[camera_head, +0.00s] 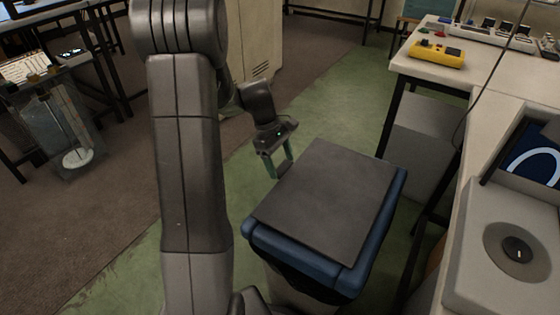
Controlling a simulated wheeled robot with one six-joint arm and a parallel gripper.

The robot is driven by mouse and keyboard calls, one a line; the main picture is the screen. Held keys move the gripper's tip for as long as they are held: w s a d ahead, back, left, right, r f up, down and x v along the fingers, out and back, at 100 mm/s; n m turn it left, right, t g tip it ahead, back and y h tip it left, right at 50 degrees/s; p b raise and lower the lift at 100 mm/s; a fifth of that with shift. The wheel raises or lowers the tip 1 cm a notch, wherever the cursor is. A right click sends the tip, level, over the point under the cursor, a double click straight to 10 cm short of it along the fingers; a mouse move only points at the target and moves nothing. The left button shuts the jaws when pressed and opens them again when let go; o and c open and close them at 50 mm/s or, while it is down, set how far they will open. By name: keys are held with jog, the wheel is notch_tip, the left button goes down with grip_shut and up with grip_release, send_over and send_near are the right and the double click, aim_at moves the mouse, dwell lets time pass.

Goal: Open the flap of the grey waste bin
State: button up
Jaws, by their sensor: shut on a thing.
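The grey waste bin (292,286) stands on the floor in the middle, with a blue rim (292,250) around its top and a dark liner below the rim. Its flap (325,200) is a flat dark grey panel over the top of the bin; it looks down or nearly so, and I cannot tell whether it is slightly raised. My gripper (279,170) reaches down at the flap's far left edge, with its green-tinged fingers shut on the flap edge. The exact contact at the fingertips is small and partly hidden.
A bench with a yellow device (437,53) stands close on the right, with a grey box (425,140) under it. A pale cabinet (254,40) stands behind my arm. Green floor (335,105) is clear beyond the bin.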

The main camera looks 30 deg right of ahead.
notch_tip(320, 180, up, 11)
jog(key=s+d+t+y+p, duration=0.2)
jog(key=s+t+p, duration=0.15)
jog(key=p, duration=0.45)
jog(key=s+d+r+t+y+p, duration=0.1)
jog(key=s+d+r+t+p, duration=0.1)
jog(key=s+r, duration=0.4)
jog(key=s+d+r+t+y+p, duration=0.2)
jog(key=s+d+r+t, duration=0.2)
jog(key=s+r+t, duration=0.1)
notch_tip(320, 180, up, 2)
jog(key=shift+s+r, duration=0.1)
jog(key=shift+s, duration=0.45)
jog(key=s+d, duration=0.1)
jog(key=s, duration=0.1)
jog(key=s+d+r, duration=0.1)
jog(key=s, duration=0.2)
jog(key=s+d+r+p, duration=0.1)
jog(key=s+d, duration=0.1)
jog(key=s, duration=0.1)
jog(key=shift+s+d, duration=0.45)
jog(key=shift+s, duration=0.4)
